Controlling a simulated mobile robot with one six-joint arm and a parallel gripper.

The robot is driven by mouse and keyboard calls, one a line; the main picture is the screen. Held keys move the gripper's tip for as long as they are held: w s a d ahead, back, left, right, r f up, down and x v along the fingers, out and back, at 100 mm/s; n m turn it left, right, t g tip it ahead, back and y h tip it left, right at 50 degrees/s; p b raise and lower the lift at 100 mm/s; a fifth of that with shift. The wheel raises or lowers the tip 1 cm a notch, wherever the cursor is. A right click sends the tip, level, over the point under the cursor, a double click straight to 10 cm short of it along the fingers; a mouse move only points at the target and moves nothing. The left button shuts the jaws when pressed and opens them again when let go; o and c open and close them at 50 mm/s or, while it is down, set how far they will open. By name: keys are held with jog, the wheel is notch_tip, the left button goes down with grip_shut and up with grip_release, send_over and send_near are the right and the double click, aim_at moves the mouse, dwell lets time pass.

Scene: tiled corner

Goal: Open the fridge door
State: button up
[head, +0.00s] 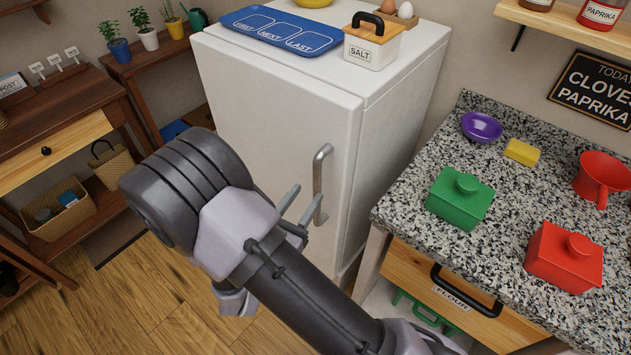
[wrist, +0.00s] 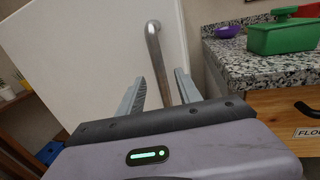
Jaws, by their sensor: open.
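The white fridge (head: 275,115) stands in the middle of the head view, and its door looks shut. A vertical metal handle (head: 318,180) is on the right side of the door front. My gripper (head: 300,205) is open at the lower part of the handle. In the wrist view, the handle (wrist: 155,50) rises between the two fingers of my gripper (wrist: 158,90), nearer the middle than either finger. The fingers look apart from it. The lower end of the handle is hidden behind my gripper in the wrist view.
A granite counter (head: 400,195) with green and red canisters stands close to the fridge's right. A salt box (head: 372,45) and blue tray (head: 282,30) lie on the fridge top. A wooden shelf unit (head: 60,130) is at left. Wooden floor (head: 150,300) is free in front.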

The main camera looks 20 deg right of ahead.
aim_at(315, 182)
jog(key=b+x, duration=0.1)
jog(key=x, duration=0.5)
jog(key=shift+w+d, duration=0.25)
jog(key=shift+w, duration=0.05)
grip_shut()
dwell(1.0)
